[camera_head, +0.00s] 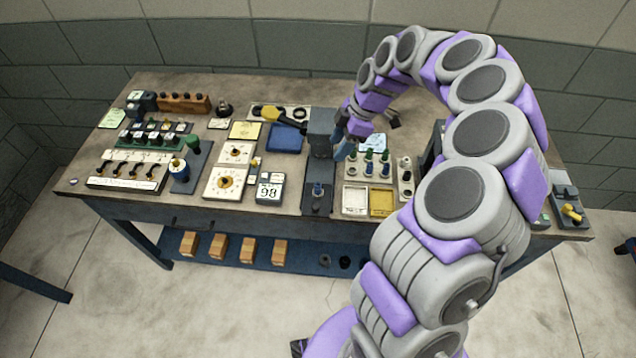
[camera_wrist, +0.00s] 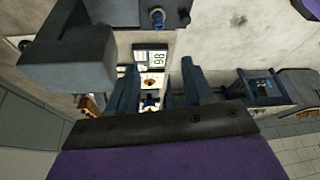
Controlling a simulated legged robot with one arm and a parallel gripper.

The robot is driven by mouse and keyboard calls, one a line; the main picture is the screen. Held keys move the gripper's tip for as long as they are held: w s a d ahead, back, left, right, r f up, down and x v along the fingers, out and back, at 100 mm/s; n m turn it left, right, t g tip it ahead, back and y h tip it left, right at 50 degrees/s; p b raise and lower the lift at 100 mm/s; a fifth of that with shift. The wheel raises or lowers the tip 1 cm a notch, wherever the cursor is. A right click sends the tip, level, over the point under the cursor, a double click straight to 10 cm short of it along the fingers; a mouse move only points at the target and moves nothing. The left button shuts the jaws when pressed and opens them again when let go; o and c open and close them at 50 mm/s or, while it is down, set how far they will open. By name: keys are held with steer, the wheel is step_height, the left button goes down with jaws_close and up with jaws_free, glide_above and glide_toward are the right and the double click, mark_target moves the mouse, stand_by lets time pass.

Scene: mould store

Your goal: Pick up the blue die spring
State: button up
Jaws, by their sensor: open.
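A small blue upright piece (camera_head: 317,190), which looks like the blue die spring, stands on the dark base of a grey bench device (camera_head: 320,125). It also shows at the top of the wrist view (camera_wrist: 157,18), where its coils are too small to make out. My gripper (camera_head: 346,150) is beside the device's upper block, to its right, above the table and apart from the blue piece. In the wrist view my gripper's two fingers (camera_wrist: 158,68) are spread with nothing held between them. The blue piece lies beyond the fingertips there.
A white rack (camera_head: 404,178) and pale and yellow trays (camera_head: 382,203) stand right of the device. Dial boards (camera_head: 226,182) and a blue bin (camera_head: 286,138) crowd the left side. The device's upper block is close to my gripper.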

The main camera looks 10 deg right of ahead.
steer(key=b, duration=0.1)
glide_toward(318, 184)
steer(key=x, duration=0.5)
steer(key=shift+w+a, duration=0.15)
steer(key=shift+a, duration=0.1)
steer(key=shift+d+b+x, duration=0.15)
steer(key=shift+b+x, duration=0.1)
steer(key=shift+x, duration=1.05)
steer(key=shift+d+b+x, duration=0.1)
steer(key=shift+b+x, duration=0.1)
steer(key=shift+x, duration=1.15)
steer(key=shift+s, duration=0.2)
steer(key=shift+c, duration=0.4)
jaws_close()
